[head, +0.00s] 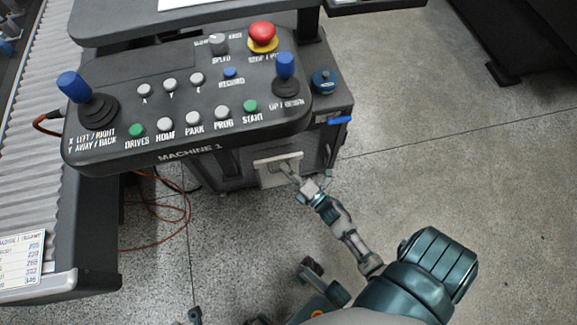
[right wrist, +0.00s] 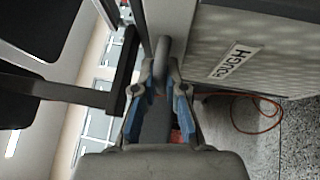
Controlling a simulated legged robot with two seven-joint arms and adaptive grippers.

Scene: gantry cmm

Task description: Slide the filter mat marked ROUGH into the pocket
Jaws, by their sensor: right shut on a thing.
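The filter mat marked ROUGH (right wrist: 270,62) is a pale, dimpled panel at the upper right of the right wrist view, its label facing the camera. My right gripper (right wrist: 163,72) is shut on a grey rounded grip beside the mat's grey edge. In the head view my right gripper (head: 290,177) reaches to a pale square piece (head: 265,181) with a darker middle, low on the front of the dark cabinet (head: 220,170). I cannot tell how far the mat is inside the pocket; the opening is hidden.
The control panel (head: 190,140), with joysticks and several buttons, overhangs the cabinet just above the arm. A roller conveyor (head: 30,165) stands at left. An orange cable (head: 165,243) lies on the floor.

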